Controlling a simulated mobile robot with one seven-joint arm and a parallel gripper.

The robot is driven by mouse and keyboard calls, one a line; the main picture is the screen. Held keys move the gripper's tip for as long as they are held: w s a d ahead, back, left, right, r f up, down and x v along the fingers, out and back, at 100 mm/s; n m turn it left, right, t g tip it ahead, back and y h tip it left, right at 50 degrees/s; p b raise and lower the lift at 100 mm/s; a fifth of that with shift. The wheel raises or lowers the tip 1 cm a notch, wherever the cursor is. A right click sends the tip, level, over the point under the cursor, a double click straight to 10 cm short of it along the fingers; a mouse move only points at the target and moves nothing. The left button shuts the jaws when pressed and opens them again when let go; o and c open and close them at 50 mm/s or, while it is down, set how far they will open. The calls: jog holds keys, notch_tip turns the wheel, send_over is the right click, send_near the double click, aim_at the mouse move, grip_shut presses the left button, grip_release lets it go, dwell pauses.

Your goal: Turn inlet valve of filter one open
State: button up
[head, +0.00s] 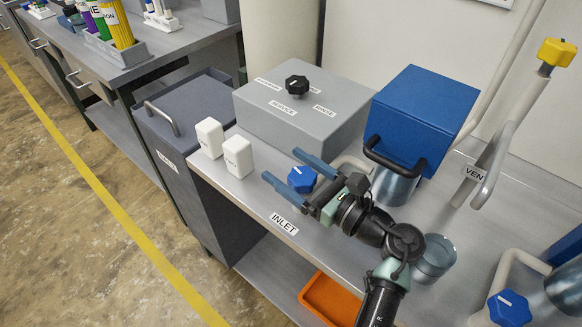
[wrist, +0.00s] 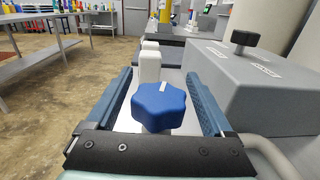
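A blue lobed inlet valve knob (head: 302,179) with a white pointer mark stands at the bench's front, behind the INLET label (head: 284,223). In the wrist view the knob (wrist: 160,106) is large, its white mark pointing away from my wrist and slightly right. My gripper (head: 281,164) is open, with one blue finger on each side of the knob. The wrist view shows gaps between the knob and both fingers (wrist: 158,74); I see no contact. The blue filter box (head: 424,115) with a black handle stands behind my gripper. My gripper hides part of the pipe by the knob.
A grey box (head: 303,110) with a black selector knob (head: 297,85) stands behind the valve. Two white bottles (head: 209,138) (head: 238,156) stand left of it. A second blue knob (head: 509,308) is at lower right. A yellow vent knob (head: 557,52) is at upper right.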

aim_at(293, 169)
jog(key=shift+o, duration=0.4)
jog(key=shift+r, duration=0.1)
notch_tip(293, 169, up, 10)
jog(key=shift+p, duration=0.4)
jog(key=shift+s+d+r+t, duration=0.15)
jog(key=shift+s+r+t, duration=0.1)
jog(key=shift+t, duration=0.15)
jog(key=s+d+f+m+t+h, duration=0.1)
jog(key=s+d+f, duration=0.1)
jog(key=s+f, duration=0.1)
jog(key=s+d+f+m+t+h+p, duration=0.1)
jog(key=s+d+f+m+h, duration=0.1)
jog(key=s+f, duration=0.1)
jog(key=s+d+f+m+t+h+p, duration=0.1)
jog(key=s+d+f+h, duration=0.1)
jog(key=s+f, duration=0.2)
jog(key=shift+d+f+t, duration=0.25)
jog(key=shift+f+t, duration=0.05)
jog(key=shift+f, duration=0.15)
jog(key=shift+f+m+h, duration=0.1)
jog(key=shift+m+h, duration=0.2)
jog(key=x, duration=1.2)
jog(key=shift+w+a+p, duration=0.25)
jog(key=shift+w+p, duration=0.1)
jog(key=shift+p, duration=0.05)
